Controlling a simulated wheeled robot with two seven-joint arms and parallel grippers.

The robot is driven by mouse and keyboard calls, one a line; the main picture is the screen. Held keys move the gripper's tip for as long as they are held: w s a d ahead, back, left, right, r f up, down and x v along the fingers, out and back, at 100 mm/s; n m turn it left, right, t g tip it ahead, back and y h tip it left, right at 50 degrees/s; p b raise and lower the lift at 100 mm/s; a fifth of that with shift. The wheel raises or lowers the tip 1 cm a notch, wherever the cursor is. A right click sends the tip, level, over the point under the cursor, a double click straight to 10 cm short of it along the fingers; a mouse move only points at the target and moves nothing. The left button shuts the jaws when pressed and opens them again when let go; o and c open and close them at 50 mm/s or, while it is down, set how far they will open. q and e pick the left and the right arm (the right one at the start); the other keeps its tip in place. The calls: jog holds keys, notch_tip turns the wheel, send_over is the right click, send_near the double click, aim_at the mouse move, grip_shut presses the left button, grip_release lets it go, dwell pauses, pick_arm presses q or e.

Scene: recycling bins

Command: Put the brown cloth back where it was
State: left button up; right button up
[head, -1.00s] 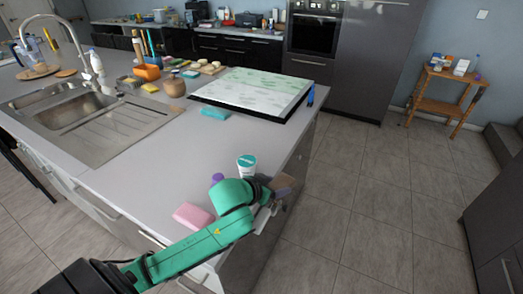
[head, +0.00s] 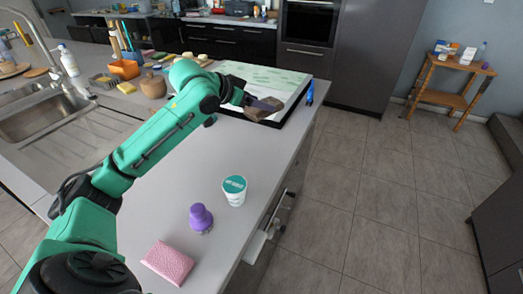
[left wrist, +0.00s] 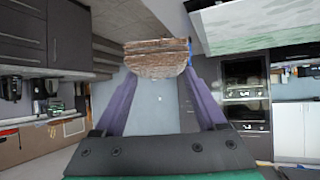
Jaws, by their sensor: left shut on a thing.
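The brown cloth (head: 262,110) is held up at the near right side of the framed white-and-green board (head: 283,79) on the counter. My left gripper (head: 256,103) is shut on the cloth. In the left wrist view the cloth (left wrist: 157,57) sits between the purple fingertips of the left gripper (left wrist: 158,74). Whether the cloth touches the board I cannot tell. My left arm hides part of the counter and of the board's left side. My right gripper is not in view.
A white tub with a teal lid (head: 234,190), a purple bottle (head: 200,218) and a pink cloth (head: 167,262) stand or lie on the near counter. A blue marker-like thing (head: 309,92) is at the board's right edge. The counter between tub and board is mostly clear.

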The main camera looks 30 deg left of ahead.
aim_at(253, 115)
pick_arm(q)
jog(key=s+f, duration=0.1)
jog(key=s+d+f, duration=0.1)
jog(key=f, duration=0.1)
jog(key=shift+f, duration=0.95)
jog(key=f, duration=0.7)
jog(key=shift+w+a+f+p, duration=0.2)
jog(key=shift+w+p, duration=0.15)
jog(key=shift+p, duration=0.05)
jog(key=shift+s+f, duration=0.1)
jog(key=shift+f, duration=0.7)
notch_tip(253, 115, down, 4)
jog(key=shift+f, duration=0.1)
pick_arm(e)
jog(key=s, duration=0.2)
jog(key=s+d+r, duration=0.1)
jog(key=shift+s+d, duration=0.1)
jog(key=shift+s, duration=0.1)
pick_arm(q)
jog(key=o, duration=1.4)
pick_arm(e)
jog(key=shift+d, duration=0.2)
